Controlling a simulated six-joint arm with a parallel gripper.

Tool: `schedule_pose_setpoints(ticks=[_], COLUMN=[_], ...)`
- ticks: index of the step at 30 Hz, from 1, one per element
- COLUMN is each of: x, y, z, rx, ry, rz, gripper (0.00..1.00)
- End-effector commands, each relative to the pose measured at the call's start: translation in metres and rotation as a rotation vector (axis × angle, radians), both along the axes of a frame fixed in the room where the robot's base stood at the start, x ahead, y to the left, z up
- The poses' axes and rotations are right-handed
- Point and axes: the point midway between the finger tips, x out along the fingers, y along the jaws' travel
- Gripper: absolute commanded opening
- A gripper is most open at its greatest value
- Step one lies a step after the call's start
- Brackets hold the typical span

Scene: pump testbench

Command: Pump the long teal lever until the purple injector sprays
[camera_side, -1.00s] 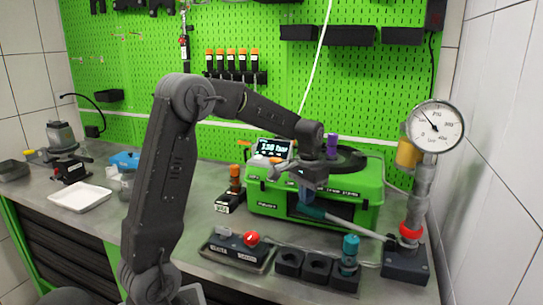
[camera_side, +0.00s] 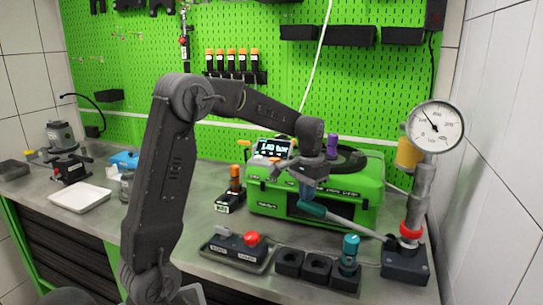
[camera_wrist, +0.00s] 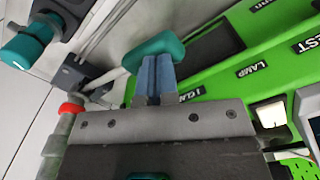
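The long teal lever (camera_side: 314,209) angles up from the pump base (camera_side: 405,260) at the right, its grip end in front of the green tester. The purple injector (camera_side: 332,146) stands upright on the tester's top; no spray shows there. My gripper (camera_side: 307,192) is at the lever's grip end. In the wrist view, my gripper's blue fingers (camera_wrist: 154,75) are together, their tips at the teal lever (camera_wrist: 153,50). They look shut against it rather than around it; the exact contact is hidden.
The green tester (camera_side: 265,198) has a lit display (camera_side: 274,148). A pressure gauge (camera_side: 436,127) tops the pump. A teal-capped injector (camera_side: 350,246) stands in a black block ahead of the tester, near a red button (camera_side: 251,239). A white tray (camera_side: 80,195) lies left.

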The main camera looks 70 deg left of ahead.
Motion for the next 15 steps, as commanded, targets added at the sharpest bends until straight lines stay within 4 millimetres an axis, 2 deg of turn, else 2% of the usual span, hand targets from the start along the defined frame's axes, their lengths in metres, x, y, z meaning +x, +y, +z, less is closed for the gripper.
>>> schedule_pose_setpoints(ticks=[15], x=[-0.003], y=[0.002], z=[-0.029], rx=[-0.003], ry=[0.002], rz=[0.0], gripper=[0.0])
